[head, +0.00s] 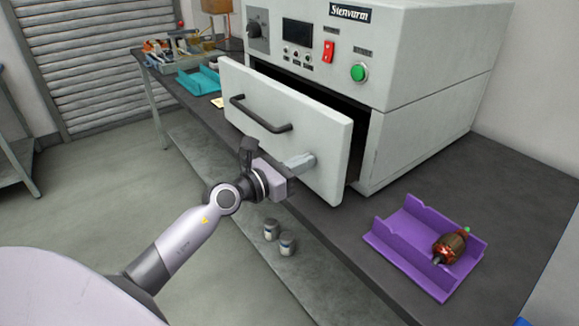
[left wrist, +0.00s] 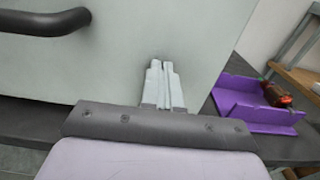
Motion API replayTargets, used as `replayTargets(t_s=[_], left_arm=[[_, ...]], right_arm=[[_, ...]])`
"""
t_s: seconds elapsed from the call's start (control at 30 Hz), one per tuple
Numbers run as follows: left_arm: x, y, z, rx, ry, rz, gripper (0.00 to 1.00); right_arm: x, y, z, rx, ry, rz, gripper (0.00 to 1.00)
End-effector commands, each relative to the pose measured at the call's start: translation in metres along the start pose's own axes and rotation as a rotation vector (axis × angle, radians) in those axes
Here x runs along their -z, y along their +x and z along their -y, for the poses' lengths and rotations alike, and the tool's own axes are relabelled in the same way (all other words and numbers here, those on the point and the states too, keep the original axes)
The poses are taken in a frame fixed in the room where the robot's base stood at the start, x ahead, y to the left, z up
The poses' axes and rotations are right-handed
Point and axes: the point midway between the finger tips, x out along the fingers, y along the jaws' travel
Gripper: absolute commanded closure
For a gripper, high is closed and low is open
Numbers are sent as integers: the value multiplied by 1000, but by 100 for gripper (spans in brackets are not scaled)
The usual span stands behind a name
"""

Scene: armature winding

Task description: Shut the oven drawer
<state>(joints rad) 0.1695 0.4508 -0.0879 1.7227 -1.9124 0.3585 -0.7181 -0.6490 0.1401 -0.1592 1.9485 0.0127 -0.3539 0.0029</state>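The oven (head: 420,60) is a light grey box on the dark bench, and its drawer (head: 318,150) stands partly pulled out, with a dark gap behind its front panel. A dark bar handle (head: 262,118) is on the drawer front; its end also shows in the left wrist view (left wrist: 45,22). My left gripper (head: 308,160) is at the lower right part of the drawer front, right of the handle. Its fingers (left wrist: 162,82) are together with nothing seen between them, pointing at the panel and at or very close to it. My right gripper is not seen.
A purple tray (head: 392,236) with a copper-brown armature (head: 449,246) lies on the bench at right. Two small jars (head: 287,245) stand below the gripper.

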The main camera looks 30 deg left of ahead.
Motion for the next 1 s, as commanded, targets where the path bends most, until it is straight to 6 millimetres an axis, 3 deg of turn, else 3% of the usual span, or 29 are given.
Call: replayTargets(t_s=[0.2, 0.4, 1.0], left_arm=[[-2, 42, 0, -1, 0, 4, 100], [0, 69, 0, 0, 1, 2, 100], [-4, 77, -1, -2, 3, 9, 100]], right_arm=[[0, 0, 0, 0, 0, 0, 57], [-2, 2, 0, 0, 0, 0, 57], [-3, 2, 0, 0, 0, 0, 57]])
